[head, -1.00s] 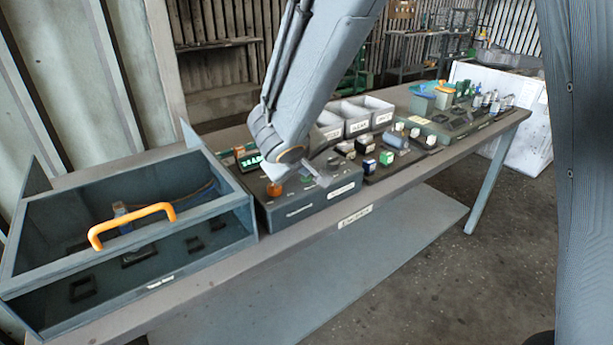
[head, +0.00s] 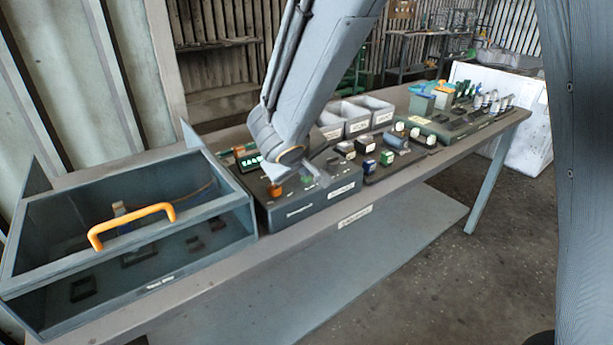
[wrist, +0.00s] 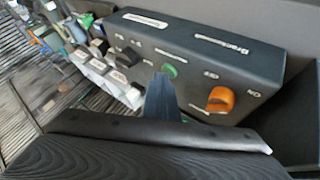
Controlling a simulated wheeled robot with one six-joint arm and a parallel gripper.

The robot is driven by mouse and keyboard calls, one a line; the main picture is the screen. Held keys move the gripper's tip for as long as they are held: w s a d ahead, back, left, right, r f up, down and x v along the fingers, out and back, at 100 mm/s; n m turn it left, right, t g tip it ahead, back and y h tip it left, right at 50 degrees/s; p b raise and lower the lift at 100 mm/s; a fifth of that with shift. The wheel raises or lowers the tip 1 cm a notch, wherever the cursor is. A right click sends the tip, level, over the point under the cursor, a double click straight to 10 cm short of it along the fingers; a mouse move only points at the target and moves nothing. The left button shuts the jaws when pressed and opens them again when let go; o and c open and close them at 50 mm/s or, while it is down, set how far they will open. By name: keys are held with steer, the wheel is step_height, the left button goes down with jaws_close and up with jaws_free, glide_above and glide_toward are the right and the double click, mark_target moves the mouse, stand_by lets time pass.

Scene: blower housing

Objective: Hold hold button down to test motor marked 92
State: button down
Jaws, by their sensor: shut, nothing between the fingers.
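A dark control box (head: 318,207) stands on the bench; it also fills the upper part of the wrist view (wrist: 195,55). On its top are a green button (wrist: 169,70), an orange knob (wrist: 221,99) and a black knob (wrist: 127,57). My gripper (wrist: 161,84) is shut and empty, its tip just in front of the green button. I cannot tell whether it touches the button. In the head view my gripper (head: 311,178) is low over the box. A small display (head: 250,162) shows green characters. No number 92 is readable.
A clear-walled case (head: 205,275) with an orange handle (head: 132,225) stands left of the control box, with small items inside. To the right are a tray of small blocks (head: 372,160), grey bins (head: 355,115) and a rack of parts (head: 470,115). The bench front strip is clear.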

mark_target(305, 180)
steer(key=shift+r, duration=0.1)
steer(key=shift+r+p, duration=0.3)
steer(key=shift+r, duration=0.45)
step_height(305, 180, up, 5)
steer(key=p, duration=0.3)
stand_by(0.3)
steer(key=s+d+f+m+g+h, duration=0.1)
steer(key=s+d+f+g, duration=0.1)
steer(key=s+d+f, duration=0.3)
steer(key=s+d+m+g, duration=0.1)
steer(key=s+d+g, duration=0.1)
steer(key=d, duration=0.4)
steer(key=s+d+f+m+g+y, duration=0.1)
steer(key=s+d+f+m+g, duration=0.1)
steer(key=s, duration=0.5)
steer(key=s+d+f+m+g+y, duration=0.2)
steer(key=s+d+f, duration=0.1)
steer(key=s, duration=0.4)
steer(key=shift+s+d+f, duration=0.15)
steer(key=shift+s+d, duration=0.1)
steer(key=shift+d, duration=0.5)
